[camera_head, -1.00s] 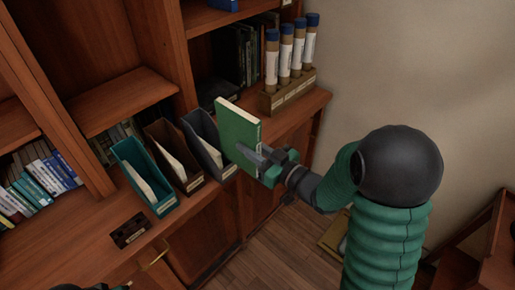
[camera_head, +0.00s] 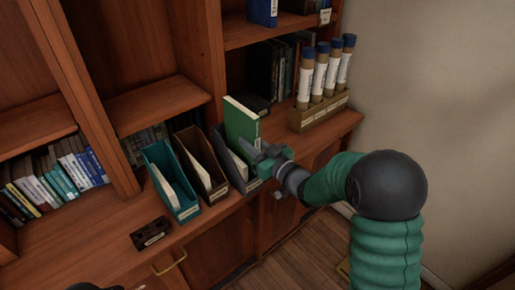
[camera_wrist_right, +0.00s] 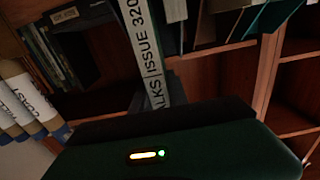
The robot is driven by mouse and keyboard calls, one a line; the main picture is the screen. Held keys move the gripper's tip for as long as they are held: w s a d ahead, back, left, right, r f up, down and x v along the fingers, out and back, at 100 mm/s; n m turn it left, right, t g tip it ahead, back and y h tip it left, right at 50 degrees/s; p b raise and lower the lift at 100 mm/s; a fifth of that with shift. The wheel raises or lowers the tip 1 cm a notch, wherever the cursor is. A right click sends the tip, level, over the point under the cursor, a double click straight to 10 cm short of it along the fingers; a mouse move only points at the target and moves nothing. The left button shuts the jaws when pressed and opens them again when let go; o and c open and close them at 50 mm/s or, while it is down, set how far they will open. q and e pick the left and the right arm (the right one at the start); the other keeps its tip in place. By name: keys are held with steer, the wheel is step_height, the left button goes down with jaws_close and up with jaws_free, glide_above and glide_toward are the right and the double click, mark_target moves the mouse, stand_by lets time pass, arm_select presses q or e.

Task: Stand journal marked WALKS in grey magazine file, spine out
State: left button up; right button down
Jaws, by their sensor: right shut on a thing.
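The green journal (camera_head: 241,122) is upright in my right gripper (camera_head: 262,158), at the grey magazine file (camera_head: 238,177). Its lower part overlaps the file's opening; I cannot tell how deep it sits inside. In the right wrist view its white spine (camera_wrist_right: 147,45) faces my camera and reads "LKS | ISSUE 320", the rest cut off. The right gripper is shut on the journal near the spine, and its dark fingers show in the wrist view (camera_wrist_right: 150,122).
A brown file (camera_head: 216,192) and a teal file (camera_head: 186,213), both holding papers, stand left of the grey one. A rack (camera_head: 322,116) of blue-capped tubes stands to the right.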

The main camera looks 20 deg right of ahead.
mark_target(238, 158)
steer(key=shift+x, duration=1)
steer(key=f+b, duration=0.2)
steer(key=f, duration=0.1)
steer(key=shift+w+d+f+b, duration=0.15)
steer(key=shift+w+b, duration=0.05)
steer(key=shift+b, duration=0.2)
steer(key=shift+f+b, duration=0.55)
steer(key=shift+f, duration=0.15)
steer(key=c, duration=1.2)
jaws_free()
steer(key=shift+c, duration=0.8)
steer(key=shift+f, duration=0.1)
steer(key=shift+s, duration=0.15)
